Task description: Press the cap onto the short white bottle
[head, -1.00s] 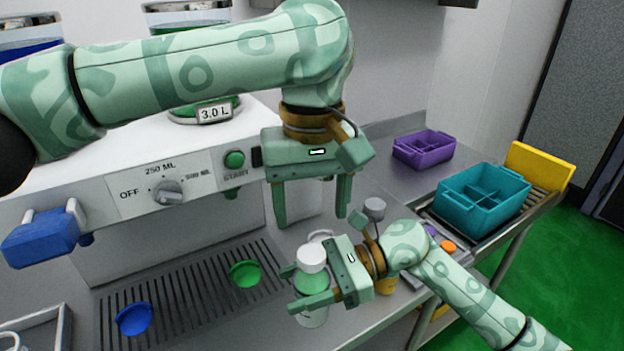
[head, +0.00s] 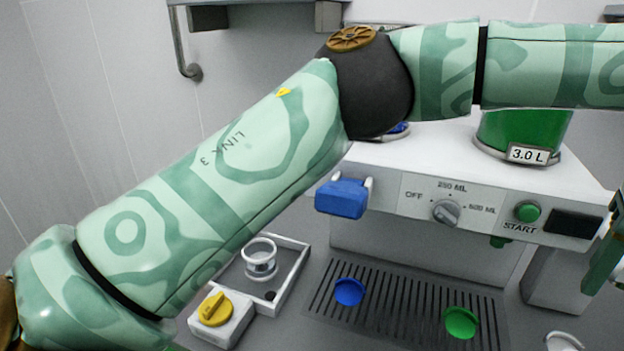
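The short white bottle and its cap are out of view, beyond the right side of the head view. My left arm crosses the view from lower left to upper right. Only a green edge of my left gripper (head: 604,255) shows at the right border, so its fingers cannot be judged. My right gripper is not in view.
The white dispenser (head: 420,215) has a dial, a START button (head: 528,211) and a blue handle (head: 342,198). A blue disc (head: 349,291) and a green disc (head: 461,322) lie on the slotted drip grate (head: 400,303).

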